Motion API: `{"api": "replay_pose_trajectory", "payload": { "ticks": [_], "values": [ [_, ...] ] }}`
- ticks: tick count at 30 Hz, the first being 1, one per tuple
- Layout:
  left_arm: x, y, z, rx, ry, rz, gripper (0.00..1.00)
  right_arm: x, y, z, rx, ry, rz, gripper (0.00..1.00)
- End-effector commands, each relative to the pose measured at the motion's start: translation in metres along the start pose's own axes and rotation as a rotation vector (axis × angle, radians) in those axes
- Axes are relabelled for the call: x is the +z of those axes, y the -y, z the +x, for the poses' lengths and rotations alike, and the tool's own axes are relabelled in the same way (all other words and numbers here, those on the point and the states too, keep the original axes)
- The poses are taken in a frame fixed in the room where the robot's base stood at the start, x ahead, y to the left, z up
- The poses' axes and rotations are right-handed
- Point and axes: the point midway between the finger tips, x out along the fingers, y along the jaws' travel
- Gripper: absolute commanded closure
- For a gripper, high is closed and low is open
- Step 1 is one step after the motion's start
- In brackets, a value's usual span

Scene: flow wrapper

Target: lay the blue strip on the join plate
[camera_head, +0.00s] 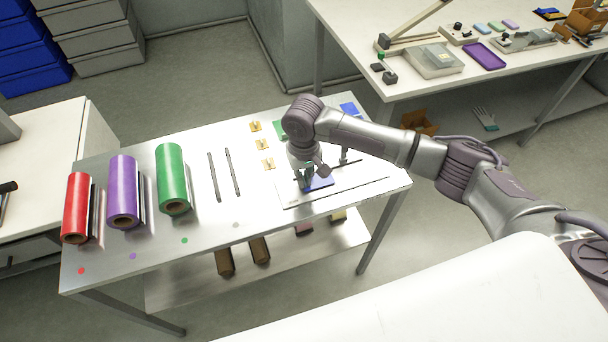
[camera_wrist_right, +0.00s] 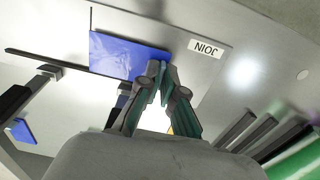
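The blue strip (camera_head: 320,183) lies flat over the pale join plate (camera_head: 290,194) near the table's right front. In the right wrist view the blue strip (camera_wrist_right: 122,54) covers the left part of the join plate (camera_wrist_right: 206,78), beside the label JOIN (camera_wrist_right: 206,47). My right gripper (camera_head: 305,187) points down at the strip's end. In the wrist view its fingertips (camera_wrist_right: 161,68) are close together on the strip's right edge and look shut on it. Whether the whole strip touches the plate cannot be told. My left gripper is out of view.
Two dark rods (camera_head: 223,175) lie mid-table. Small brass-coloured pieces (camera_head: 262,145), a green piece (camera_head: 279,129) and another blue piece (camera_head: 349,109) lie behind. The front middle is mostly clear.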

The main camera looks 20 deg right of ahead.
Motion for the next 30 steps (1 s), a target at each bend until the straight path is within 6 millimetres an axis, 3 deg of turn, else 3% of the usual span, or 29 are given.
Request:
{"api": "replay_pose_trajectory", "payload": {
  "ticks": [25, 27, 30],
  "values": [
    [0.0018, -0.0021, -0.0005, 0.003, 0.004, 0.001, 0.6, 0.0002, 0.0004, 0.0039, 0.0, 0.0, 0.0, 1.0],
    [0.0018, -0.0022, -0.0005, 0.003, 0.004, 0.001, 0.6, 0.0002, 0.0004, 0.0038, 0.0, 0.0, 0.0, 0.83],
    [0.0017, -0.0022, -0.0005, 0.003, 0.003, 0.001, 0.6, 0.0002, 0.0003, 0.0038, 0.0, 0.0, 0.0, 0.67]
  ]
}}
